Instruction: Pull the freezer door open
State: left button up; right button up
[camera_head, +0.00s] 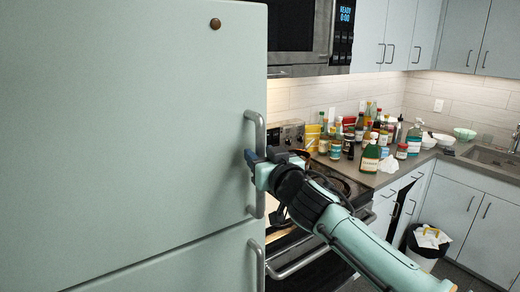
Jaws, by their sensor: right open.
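The pale green refrigerator fills the left of the head view. Its large upper door (130,120) looks closed, and a seam separates it from a lower door (195,265). A grey vertical bar handle (260,128) stands on the upper door's right edge. My right gripper (258,158) is at the middle of this handle, with its jaws open. A blue fingertip shows on the left side of the bar, and the gripper body hides part of the bar. I cannot tell whether the fingers touch it. My left gripper is not in view.
The lower door has its own handle (257,262). A coil stove (335,180) with an oven handle (295,265) stands right of the refrigerator, under a microwave (300,30). Several bottles (370,158) crowd the counter. A bin (428,245) stands on the floor.

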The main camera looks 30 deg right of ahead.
jog(key=shift+w, duration=0.55)
grip_shut()
jog(key=shift+s, duration=0.1)
jog(key=shift+d, duration=0.1)
